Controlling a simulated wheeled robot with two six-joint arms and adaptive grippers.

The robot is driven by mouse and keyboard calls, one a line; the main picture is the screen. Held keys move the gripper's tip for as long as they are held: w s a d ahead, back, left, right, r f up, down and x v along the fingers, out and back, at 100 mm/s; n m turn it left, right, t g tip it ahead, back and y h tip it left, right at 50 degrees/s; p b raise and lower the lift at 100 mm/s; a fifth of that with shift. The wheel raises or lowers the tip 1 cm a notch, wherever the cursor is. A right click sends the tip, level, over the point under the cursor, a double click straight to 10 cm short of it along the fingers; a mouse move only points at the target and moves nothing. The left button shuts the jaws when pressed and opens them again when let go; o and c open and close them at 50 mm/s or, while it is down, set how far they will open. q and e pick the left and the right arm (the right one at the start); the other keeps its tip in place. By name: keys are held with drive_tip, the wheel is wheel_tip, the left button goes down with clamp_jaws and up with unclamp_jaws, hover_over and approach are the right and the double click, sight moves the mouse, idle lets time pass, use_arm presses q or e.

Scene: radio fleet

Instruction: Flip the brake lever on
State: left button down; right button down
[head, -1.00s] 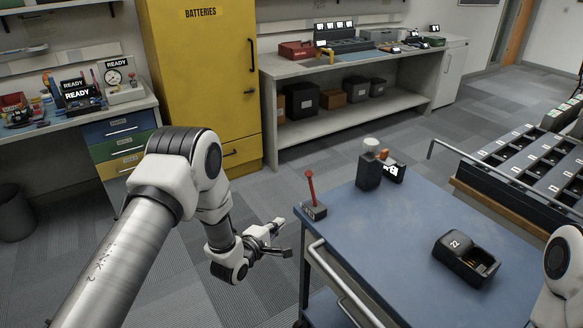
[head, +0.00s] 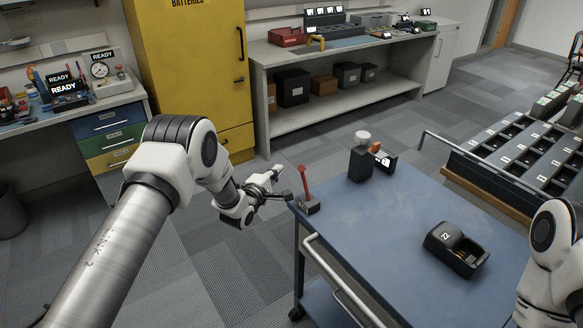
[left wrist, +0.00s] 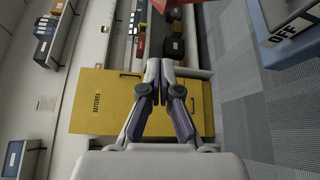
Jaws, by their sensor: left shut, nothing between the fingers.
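The brake lever (head: 303,183) is a red stick with a thicker top on a small dark grey base (head: 309,207). It stands at the near left corner of the blue cart top, leaning slightly left in the head view. In the left wrist view a red piece (left wrist: 180,3) shows at the top edge, and the base bears an "OFF" label (left wrist: 289,30) at upper right. My left gripper (head: 281,184) is just left of the lever, apart from it. In the left wrist view its fingers (left wrist: 152,68) are together and empty. My right gripper is out of view.
The blue cart (head: 375,235) also carries a dark radio-like device (head: 361,164), a small item with a white label (head: 383,161) and a black charger marked 22 (head: 455,250). A slotted rack (head: 510,150) stands right. A yellow cabinet (head: 195,75) is behind. Floor left of the cart is clear.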

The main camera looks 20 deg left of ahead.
use_arm(q)
drive_tip(key=w+d+p, duration=0.1)
drive_tip(key=d, duration=0.1)
drive_tip(key=w+d+p, duration=0.1)
drive_tip(key=d, duration=0.1)
drive_tip(key=shift+w, duration=0.1)
idle(0.3)
drive_tip(key=s+d+m+t+h+b, duration=0.2)
drive_tip(key=s+d+m+t+b, duration=0.2)
drive_tip(key=s+d+m+b, duration=0.2)
drive_tip(key=shift+d+r+m+b, duration=0.45)
drive_tip(key=shift+d+m+b, duration=0.25)
drive_tip(key=shift+m+b, duration=0.8)
drive_tip(key=shift+n, duration=0.3)
